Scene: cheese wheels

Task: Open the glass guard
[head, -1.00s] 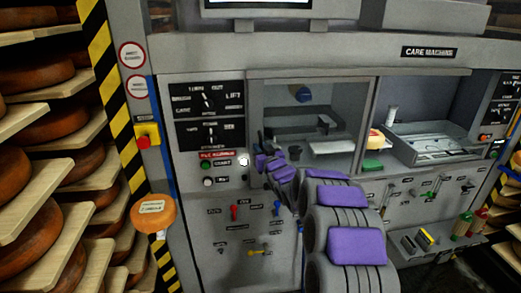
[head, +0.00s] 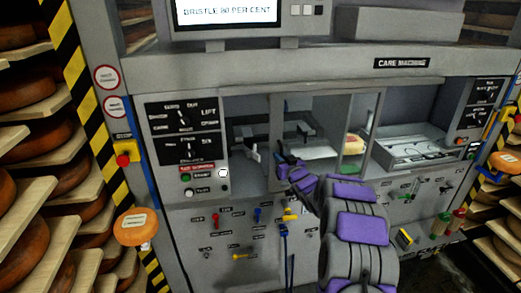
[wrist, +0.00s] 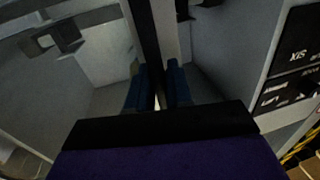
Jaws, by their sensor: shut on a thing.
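The glass guard (head: 275,125) is a framed clear pane across the front of the machine's middle bay. It is partly open, with a gap at the left of the bay. My gripper (head: 281,152) is at the left upright of its frame. In the wrist view my gripper (wrist: 157,88) has its two blue fingers on either side of the guard's dark upright bar (wrist: 143,35), shut on it. The exact contact at the fingertips is partly hidden by the gripper body.
A left control panel (head: 186,150) with dials and buttons stands beside the bay. Coloured levers (head: 258,215) line the front below. A cheese piece (head: 354,145) shows behind the glass.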

